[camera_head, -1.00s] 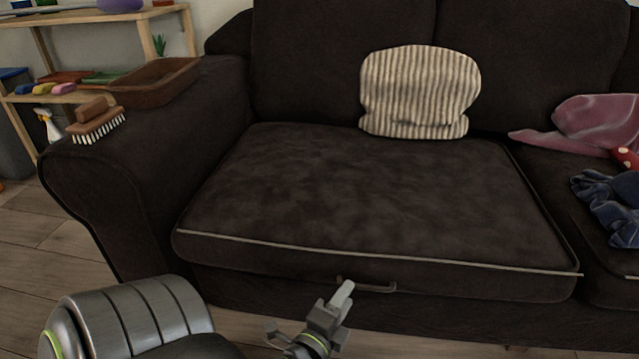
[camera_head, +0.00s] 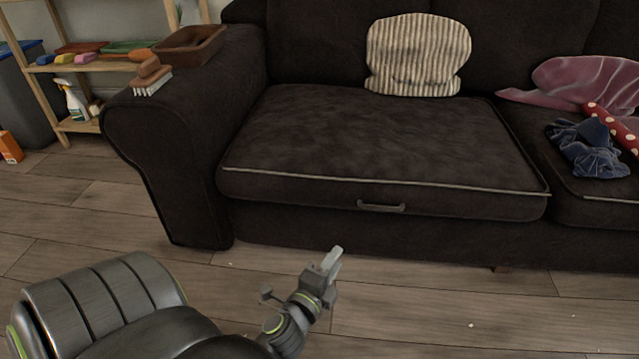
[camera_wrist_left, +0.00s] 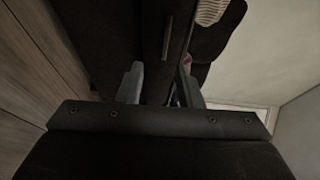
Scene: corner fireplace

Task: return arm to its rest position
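My left gripper (camera_head: 331,262) is in front of the dark sofa (camera_head: 380,140), above the wood floor, and touches nothing. In the left wrist view its two fingers (camera_wrist_left: 160,82) stand apart with nothing held between them. The handle (camera_head: 381,207) on the sofa's seat front is behind and to the right of the gripper in the head view. The handle also shows beyond the fingers in the left wrist view (camera_wrist_left: 167,37). My right gripper is not in view.
A brush (camera_head: 152,77) and a brown tray (camera_head: 190,46) sit on the sofa's left armrest. A striped cushion (camera_head: 418,55), a pink cloth (camera_head: 580,82) and blue cloth (camera_head: 588,148) lie on the seats. A wooden shelf (camera_head: 80,125) stands at left.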

